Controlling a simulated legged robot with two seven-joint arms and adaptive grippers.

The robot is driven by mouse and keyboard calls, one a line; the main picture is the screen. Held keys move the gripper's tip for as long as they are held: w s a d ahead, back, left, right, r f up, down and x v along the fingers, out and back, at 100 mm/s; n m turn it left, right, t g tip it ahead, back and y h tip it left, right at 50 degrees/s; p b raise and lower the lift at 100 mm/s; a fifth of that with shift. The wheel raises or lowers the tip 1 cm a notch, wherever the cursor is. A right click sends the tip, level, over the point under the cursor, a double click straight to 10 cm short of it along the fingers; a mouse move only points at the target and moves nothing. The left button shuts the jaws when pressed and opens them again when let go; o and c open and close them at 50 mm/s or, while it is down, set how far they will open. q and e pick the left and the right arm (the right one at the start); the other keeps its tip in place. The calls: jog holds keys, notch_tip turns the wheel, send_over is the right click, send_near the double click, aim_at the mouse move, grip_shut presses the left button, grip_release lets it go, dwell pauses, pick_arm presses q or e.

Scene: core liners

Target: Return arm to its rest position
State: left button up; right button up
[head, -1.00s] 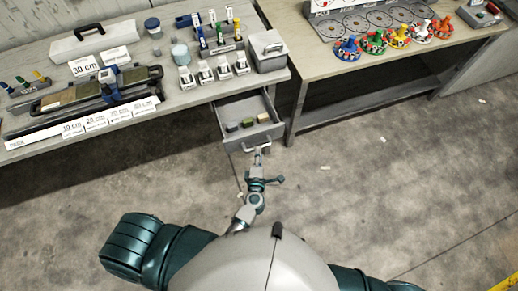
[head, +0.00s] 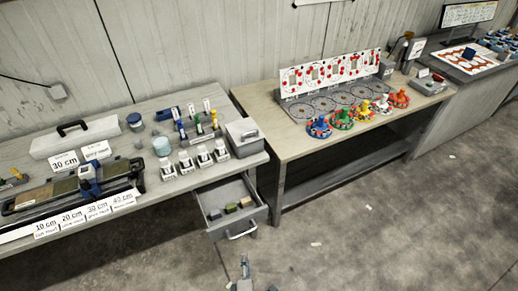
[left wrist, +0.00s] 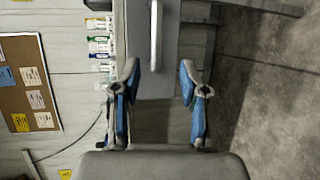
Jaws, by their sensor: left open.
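My left gripper shows at the bottom of the head view (head: 243,274), below the open drawer and apart from its handle. In the left wrist view its two blue-padded fingers (left wrist: 160,85) are spread apart with nothing between them. The grey drawer (head: 212,232) is pulled out under the left workbench and holds a few small blocks (head: 231,207). Its handle (head: 243,233) is free in the head view, and it shows as a pale bar (left wrist: 156,35) beyond the fingertips in the left wrist view. My right gripper is not in view.
The left workbench (head: 100,238) carries labelled core trays, a long grey case (head: 75,136) and small bottles. The right bench (head: 262,112) holds several coloured round pieces (head: 342,119). The concrete floor (head: 370,220) in front is clear apart from small scraps.

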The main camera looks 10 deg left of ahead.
pick_arm(q)
jog(key=s+d+f+m+g+h, duration=0.1)
jog(key=s+f+m+g+h, duration=0.15)
jog(key=f+m, duration=0.6)
jog(key=s+d+f+m+g+h, duration=0.2)
jog(key=s+f+m+h, duration=0.3)
jog(key=f, duration=0.7)
jog(key=s+a+f+m+g+y, duration=0.4)
jog(key=s+a+f+m+g, duration=0.6)
jog(key=s+a+f, duration=0.5)
jog(key=s+f, duration=0.2)
jog(key=s, duration=0.1)
jog(key=shift+s+a+f, duration=0.25)
jog(key=shift+s+a, duration=0.05)
jog(key=shift+s, duration=0.05)
jog(key=shift+d, duration=0.1)
